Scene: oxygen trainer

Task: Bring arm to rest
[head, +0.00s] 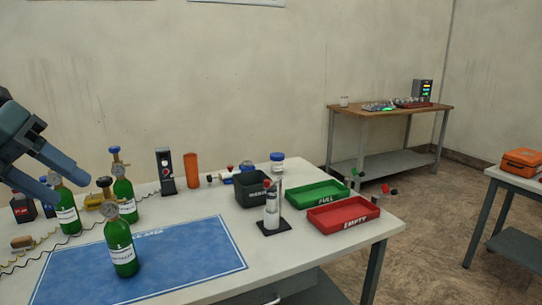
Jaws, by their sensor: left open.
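My left gripper (62,178) comes in from the left edge, raised over the left part of the table, with its blue-grey fingers apart and nothing visible between them. A green cylinder with a gauge (122,250) stands upright on the blue mat (190,262). Two more green cylinders stand behind it, one (68,212) close below my left fingertips in the picture and one (124,192) further right. Whether the fingertips touch the nearer one I cannot tell. My right gripper is not in view.
A green FULL tray (318,207), a red EMPTY tray (345,228), a dark bin (251,203) and a flowmeter stand (271,226) occupy the table's right side. An orange tube (191,171) stands at the back. Cords lie at left. The mat's right part is clear.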

